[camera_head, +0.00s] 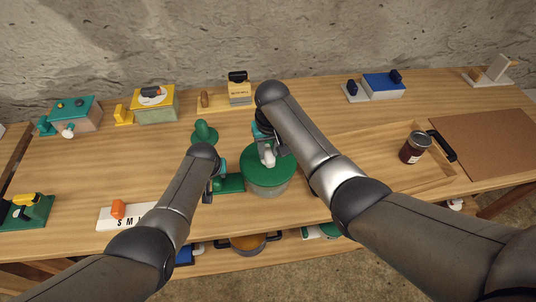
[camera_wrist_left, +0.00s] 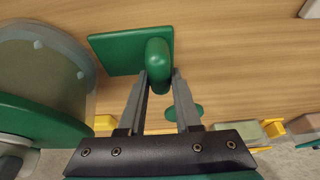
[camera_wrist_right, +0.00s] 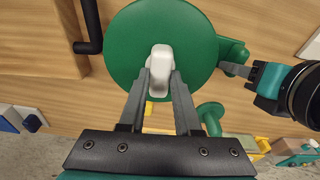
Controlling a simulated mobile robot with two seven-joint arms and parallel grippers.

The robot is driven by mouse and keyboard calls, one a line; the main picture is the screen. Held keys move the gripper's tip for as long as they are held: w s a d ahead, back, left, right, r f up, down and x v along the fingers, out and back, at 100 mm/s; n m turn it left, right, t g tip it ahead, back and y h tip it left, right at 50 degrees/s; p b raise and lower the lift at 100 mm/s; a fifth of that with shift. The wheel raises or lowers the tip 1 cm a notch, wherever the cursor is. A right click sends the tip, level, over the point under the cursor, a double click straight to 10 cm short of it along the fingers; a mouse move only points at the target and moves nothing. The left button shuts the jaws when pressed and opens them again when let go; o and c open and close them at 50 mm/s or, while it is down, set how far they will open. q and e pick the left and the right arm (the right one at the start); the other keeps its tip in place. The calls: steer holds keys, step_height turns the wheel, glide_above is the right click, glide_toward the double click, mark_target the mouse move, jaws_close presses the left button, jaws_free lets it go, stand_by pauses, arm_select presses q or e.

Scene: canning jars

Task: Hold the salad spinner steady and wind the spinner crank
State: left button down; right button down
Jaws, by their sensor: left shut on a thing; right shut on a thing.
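The salad spinner has a round green lid (camera_head: 268,176) over a clear bowl, and it stands upright near the middle of the table. Its crank has a white knob (camera_wrist_right: 160,60) on the lid. My right gripper (camera_wrist_right: 160,78) is shut on this knob from above. A green block with a rounded upright grip (camera_wrist_left: 158,60) sits beside the bowl. My left gripper (camera_wrist_left: 160,78) is shut on that grip, just left of the spinner in the head view (camera_head: 215,183). My right gripper and forearm partly hide the crank in the head view.
A wooden tray (camera_head: 440,181) with a dark jar (camera_head: 415,147) and a black handle (camera_head: 442,146) is at right. A green knobbed piece (camera_head: 204,133) stands behind the left gripper. Boxed devices line the back edge. A white lettered board (camera_head: 134,213) is at front left.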

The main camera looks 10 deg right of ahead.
mark_target(267, 158)
steer(key=m, duration=0.4)
steer(key=shift+a+m+h, duration=0.1)
steer(key=shift+m+h, duration=0.2)
steer(key=shift+h, duration=0.1)
steer(key=c, duration=0.5)
jaws_free()
steer(key=r, duration=0.4)
steer(key=s+r, duration=0.1)
steer(key=r, duration=0.7)
steer(key=shift+s+a, duration=0.25)
steer(key=shift+s, duration=0.15)
